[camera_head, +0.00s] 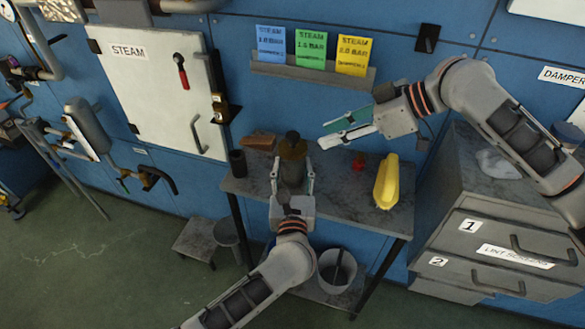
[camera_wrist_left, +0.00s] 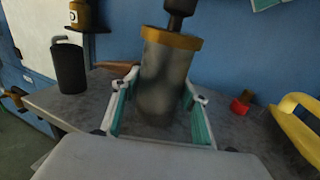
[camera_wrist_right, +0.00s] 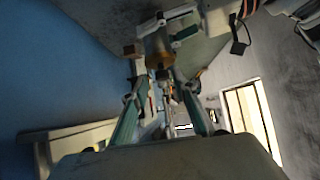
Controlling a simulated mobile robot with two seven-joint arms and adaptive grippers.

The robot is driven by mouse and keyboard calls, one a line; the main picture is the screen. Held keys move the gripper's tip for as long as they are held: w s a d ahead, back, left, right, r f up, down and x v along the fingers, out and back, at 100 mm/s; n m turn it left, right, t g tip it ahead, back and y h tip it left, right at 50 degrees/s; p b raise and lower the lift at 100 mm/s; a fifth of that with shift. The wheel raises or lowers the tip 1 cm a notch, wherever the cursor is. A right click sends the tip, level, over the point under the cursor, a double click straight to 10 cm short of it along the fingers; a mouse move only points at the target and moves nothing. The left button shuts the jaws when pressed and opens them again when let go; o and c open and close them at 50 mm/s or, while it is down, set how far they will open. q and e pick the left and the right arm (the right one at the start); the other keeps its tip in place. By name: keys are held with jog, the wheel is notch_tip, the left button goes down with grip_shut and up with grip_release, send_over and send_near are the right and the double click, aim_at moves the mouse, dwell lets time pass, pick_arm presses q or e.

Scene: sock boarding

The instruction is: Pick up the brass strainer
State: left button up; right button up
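The brass strainer (camera_head: 292,168) is a grey cylinder with a brass-coloured rim and a black top. It stands upright on the small marbled table (camera_head: 338,197). My left gripper (camera_head: 293,178) is open around it, one finger on each side. In the left wrist view the strainer (camera_wrist_left: 165,85) rises between the two fingers; I cannot tell whether either finger touches it. My right gripper (camera_head: 347,125) is open and empty above the back of the table, to the right of the strainer. The strainer's rim (camera_wrist_right: 159,52) also shows in the right wrist view.
A black cup (camera_head: 237,163) and a brown block (camera_head: 258,141) are on the table to the left. A small red object (camera_head: 358,161) and a yellow object (camera_head: 387,183) are to the right. A rail with steam cards (camera_head: 311,72) is on the wall behind. Grey drawers (camera_head: 490,245) stand at right.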

pick_arm(q)
jog(key=c, duration=0.7)
pick_arm(e)
jog(key=shift+o, duration=0.3)
pick_arm(q)
jog(key=shift+o, duration=0.2)
pick_arm(e)
jog(key=o, duration=1.1)
jog(key=shift+s+a, duration=0.1)
jog(key=shift+a, duration=0.15)
jog(key=m+h, duration=0.8)
jog(key=m, duration=0.1)
send_near(294, 148)
jog(key=shift+t, duration=0.4)
jog(key=shift+s+x, duration=0.15)
jog(key=shift+x, duration=2.85)
jog(key=shift+s+x, duration=0.15)
jog(key=shift+x, duration=2.8)
